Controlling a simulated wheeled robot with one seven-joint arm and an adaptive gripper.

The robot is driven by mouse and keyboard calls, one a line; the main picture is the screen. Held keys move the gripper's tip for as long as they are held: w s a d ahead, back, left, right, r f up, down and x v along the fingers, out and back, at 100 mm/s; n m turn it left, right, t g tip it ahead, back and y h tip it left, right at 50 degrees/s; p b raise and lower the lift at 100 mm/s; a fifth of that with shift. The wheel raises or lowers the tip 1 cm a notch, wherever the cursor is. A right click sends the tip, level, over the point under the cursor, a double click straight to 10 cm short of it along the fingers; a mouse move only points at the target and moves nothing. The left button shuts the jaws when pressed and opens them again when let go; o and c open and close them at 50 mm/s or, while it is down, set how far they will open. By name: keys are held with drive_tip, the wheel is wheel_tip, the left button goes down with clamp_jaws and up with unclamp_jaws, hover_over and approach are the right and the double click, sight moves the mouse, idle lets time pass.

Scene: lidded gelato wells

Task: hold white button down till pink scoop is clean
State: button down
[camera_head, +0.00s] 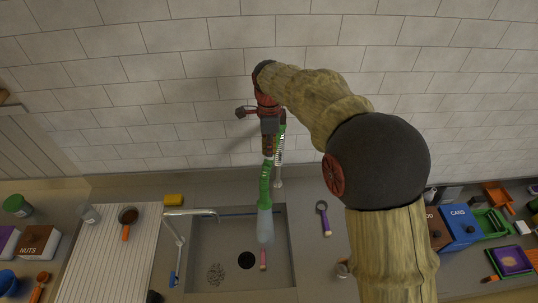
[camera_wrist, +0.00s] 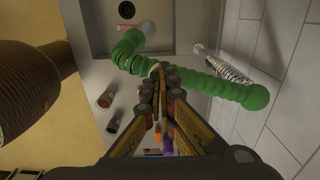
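The pink scoop (camera_head: 263,260) lies in the sink (camera_head: 208,240); only its pink handle shows clearly. It also shows in the wrist view (camera_wrist: 125,28). A green hose (camera_head: 265,185) hangs over the sink, and a pale bluish shape like a water spray (camera_head: 265,226) spreads from its lower end onto the scoop's upper end. Whether the scoop is clean cannot be told. My gripper (camera_wrist: 158,70) points down beside the wall, its fingertips close together at the green hose (camera_wrist: 240,94). The head view (camera_head: 268,150) shows it above the sink's back edge. I cannot make out the white button.
A tap (camera_head: 182,230) stands at the sink's left, with a ribbed drying board (camera_head: 95,265) and a brown scoop (camera_head: 127,220) beyond. A yellow sponge (camera_head: 173,200) lies behind. A purple-handled scoop (camera_head: 324,218) lies right of the sink. The tiled wall is close behind my gripper.

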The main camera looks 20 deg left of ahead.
drive_tip(key=shift+r+p, duration=2.1)
drive_tip(key=shift+r, duration=1.45)
drive_tip(key=shift+f, duration=0.1)
wheel_tip(320, 180, up, 12)
